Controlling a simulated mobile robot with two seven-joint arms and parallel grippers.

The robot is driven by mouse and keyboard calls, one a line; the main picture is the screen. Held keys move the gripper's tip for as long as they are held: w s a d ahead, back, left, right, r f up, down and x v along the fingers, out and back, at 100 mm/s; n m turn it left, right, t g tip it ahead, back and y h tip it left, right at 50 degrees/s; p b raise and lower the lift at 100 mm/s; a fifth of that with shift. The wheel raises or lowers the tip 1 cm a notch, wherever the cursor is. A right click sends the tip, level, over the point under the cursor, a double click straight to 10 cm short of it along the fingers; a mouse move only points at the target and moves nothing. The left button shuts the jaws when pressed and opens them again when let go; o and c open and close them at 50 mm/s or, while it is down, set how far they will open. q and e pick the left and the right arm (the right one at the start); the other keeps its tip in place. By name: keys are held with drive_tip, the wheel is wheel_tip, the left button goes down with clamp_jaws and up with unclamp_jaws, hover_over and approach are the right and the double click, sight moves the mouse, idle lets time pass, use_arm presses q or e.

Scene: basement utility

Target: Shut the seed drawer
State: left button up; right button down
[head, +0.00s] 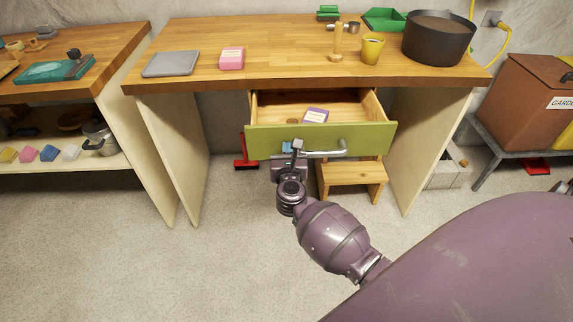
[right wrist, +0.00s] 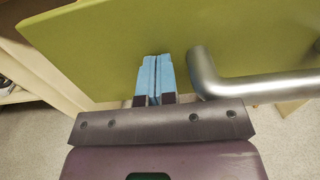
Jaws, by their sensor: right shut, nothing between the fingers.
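The seed drawer (head: 265,143) has a green front and a light wood inside, and it stands open below the wooden workbench. My right gripper (head: 297,147) is shut and empty, at the drawer front near the left end of the handle. In the right wrist view its blue fingertips (right wrist: 155,78) are together against or very close to the green front (right wrist: 130,40), just left of the handle (right wrist: 215,85). My left gripper is not in view.
The workbench (head: 280,75) holds a grey slab, a pink box, a yellow cup and a dark pot (head: 438,42). A wooden step stool (head: 352,178) stands below the drawer at the right. A shelf unit is at the left. The floor in front is clear.

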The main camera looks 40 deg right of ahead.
sight(284, 122)
drive_tip(key=b+x, duration=0.4)
drive_tip(key=x, duration=1.3)
drive_tip(key=shift+w+f, duration=0.15)
drive_tip(key=shift+w, duration=0.15)
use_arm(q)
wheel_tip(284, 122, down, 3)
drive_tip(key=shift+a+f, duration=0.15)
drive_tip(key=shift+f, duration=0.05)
use_arm(e)
drive_tip(key=shift+s, duration=0.1)
drive_tip(key=shift+a, duration=0.15)
